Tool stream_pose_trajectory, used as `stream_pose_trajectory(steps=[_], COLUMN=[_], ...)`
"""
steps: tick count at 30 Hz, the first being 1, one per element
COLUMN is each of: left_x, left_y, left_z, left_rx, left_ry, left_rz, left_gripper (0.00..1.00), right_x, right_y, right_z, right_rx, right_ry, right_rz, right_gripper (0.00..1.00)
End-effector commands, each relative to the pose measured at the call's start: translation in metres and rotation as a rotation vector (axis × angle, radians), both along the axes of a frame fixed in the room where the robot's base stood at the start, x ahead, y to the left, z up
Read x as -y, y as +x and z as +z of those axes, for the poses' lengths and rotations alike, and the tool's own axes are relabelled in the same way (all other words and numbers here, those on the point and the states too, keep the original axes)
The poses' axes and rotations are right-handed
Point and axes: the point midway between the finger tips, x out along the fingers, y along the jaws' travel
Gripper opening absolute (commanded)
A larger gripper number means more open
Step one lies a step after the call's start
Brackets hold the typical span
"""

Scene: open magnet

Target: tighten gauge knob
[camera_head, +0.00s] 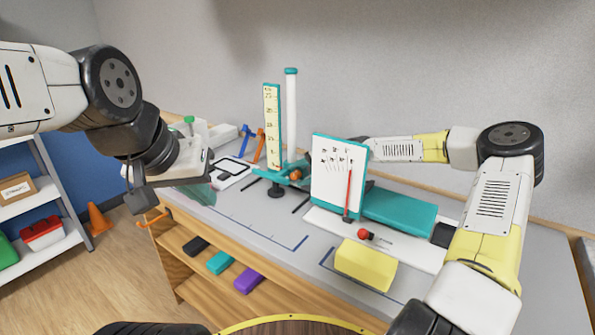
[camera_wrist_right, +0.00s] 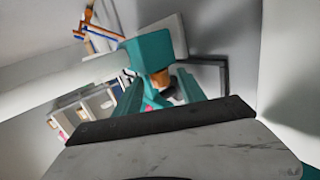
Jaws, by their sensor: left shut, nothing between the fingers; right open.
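The gauge stands on the grey bench, with a yellow scale (camera_head: 272,125) beside a white post with a teal cap (camera_head: 291,110). Its orange-brown knob (camera_head: 296,174) is low on the post, by a teal block. In the right wrist view the knob (camera_wrist_right: 160,80) shows just beyond and between the teal fingers of my right gripper (camera_wrist_right: 158,93), which is open. Whether they touch the knob I cannot tell. In the head view the white dial panel hides much of this gripper. My left gripper (camera_head: 202,192) is shut and empty, over the bench's left end.
The dial panel (camera_head: 338,170) with a red needle stands right of the gauge, before a teal block (camera_head: 400,211). A yellow block (camera_head: 365,264) and red ball knob (camera_head: 363,234) are in front. A white device (camera_head: 232,172) lies left. The bench's front middle is clear.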

Motion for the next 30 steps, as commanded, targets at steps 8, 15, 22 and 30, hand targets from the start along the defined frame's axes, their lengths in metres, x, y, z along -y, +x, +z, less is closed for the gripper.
stream_pose_trajectory(steps=[8,15,22,30], left_x=[0.0,0.0,0.0,0.0], left_y=[0.0,0.0,0.0,0.0], left_z=[0.0,0.0,0.0,0.0], left_rx=[0.0,0.0,0.0,0.0], left_ry=[0.0,0.0,0.0,0.0], left_rz=[0.0,0.0,0.0,0.0], left_gripper=[0.0,0.0,0.0,0.0], right_x=[-0.0008,-0.0006,0.0,0.001], right_y=[0.0006,0.0005,-0.0008,-0.0023], right_z=[-0.0007,-0.0007,-0.0042,-0.0074], right_rx=[0.001,0.001,0.026,0.127], right_ry=[-0.001,-0.001,0.045,0.183], right_rz=[0.001,0.001,0.001,0.001], right_gripper=[0.43,0.0,0.0,0.0])
